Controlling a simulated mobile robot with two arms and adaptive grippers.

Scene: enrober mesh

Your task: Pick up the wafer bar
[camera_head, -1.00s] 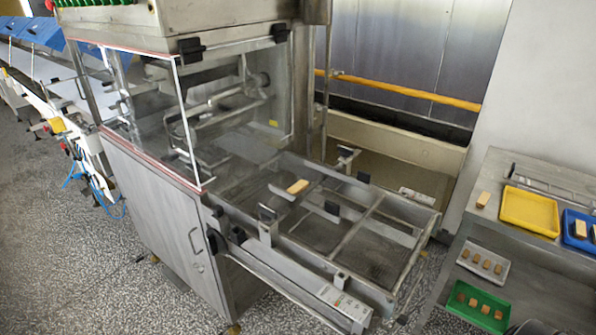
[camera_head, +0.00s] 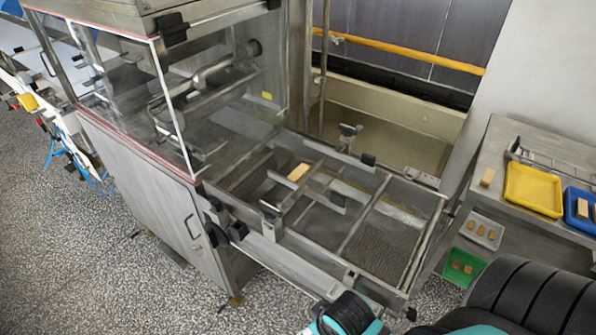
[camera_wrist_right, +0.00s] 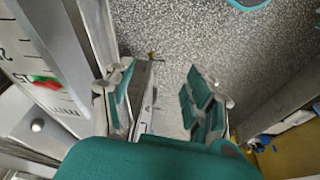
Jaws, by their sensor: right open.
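A tan wafer bar (camera_head: 299,172) lies on the metal mesh bed of the machine, near a crossbar, in the head view. My right gripper (camera_wrist_right: 162,100) is open and empty in the right wrist view, with its teal-padded fingers apart above the speckled floor. The wafer bar does not show in the right wrist view. My left gripper is not in view.
The machine's steel frame (camera_head: 348,220) has raised rails and clamps around the mesh. To its right, a steel table (camera_head: 520,135) holds a yellow tray (camera_head: 533,190), a blue tray (camera_head: 570,201) and another tan bar (camera_head: 487,177).

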